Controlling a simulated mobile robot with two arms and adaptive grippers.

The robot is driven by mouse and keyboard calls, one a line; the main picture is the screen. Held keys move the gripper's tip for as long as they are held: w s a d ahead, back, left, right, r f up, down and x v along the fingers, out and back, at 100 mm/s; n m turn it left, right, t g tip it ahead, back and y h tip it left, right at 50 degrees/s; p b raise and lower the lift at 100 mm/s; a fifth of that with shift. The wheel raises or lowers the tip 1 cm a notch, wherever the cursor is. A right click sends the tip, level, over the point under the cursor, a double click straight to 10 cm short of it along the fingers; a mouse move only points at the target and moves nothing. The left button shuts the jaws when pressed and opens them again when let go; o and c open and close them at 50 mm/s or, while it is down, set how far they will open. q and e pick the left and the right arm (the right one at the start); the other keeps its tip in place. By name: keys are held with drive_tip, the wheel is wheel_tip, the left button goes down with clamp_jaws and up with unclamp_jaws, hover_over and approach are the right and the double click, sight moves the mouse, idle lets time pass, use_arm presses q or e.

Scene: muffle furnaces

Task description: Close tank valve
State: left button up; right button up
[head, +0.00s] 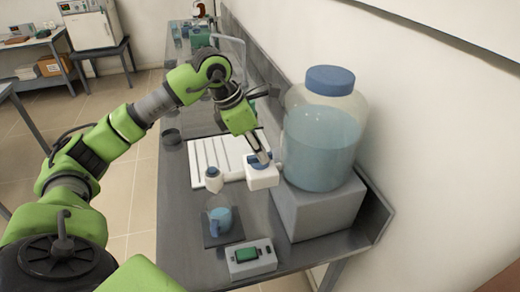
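The tank (322,145) is a clear round vessel with a blue lid and light blue liquid, standing on a grey block at the right. Its valve (263,178) is a white body with a blue part on top, in front of the tank, with a white spout (214,179) to its left. My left gripper (261,158) points down at the top of the valve, at or just above the blue part. The fingers hide part of it, and contact and finger opening are too small to tell. My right gripper is not in view.
A beaker (221,220) with blue liquid stands below the spout on a dark plate (224,238). A white unit with a green display (251,257) is in front. A white ribbed board (205,155) lies behind the spout. The wall rises close behind the tank.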

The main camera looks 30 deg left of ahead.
use_arm(q)
clamp_jaws()
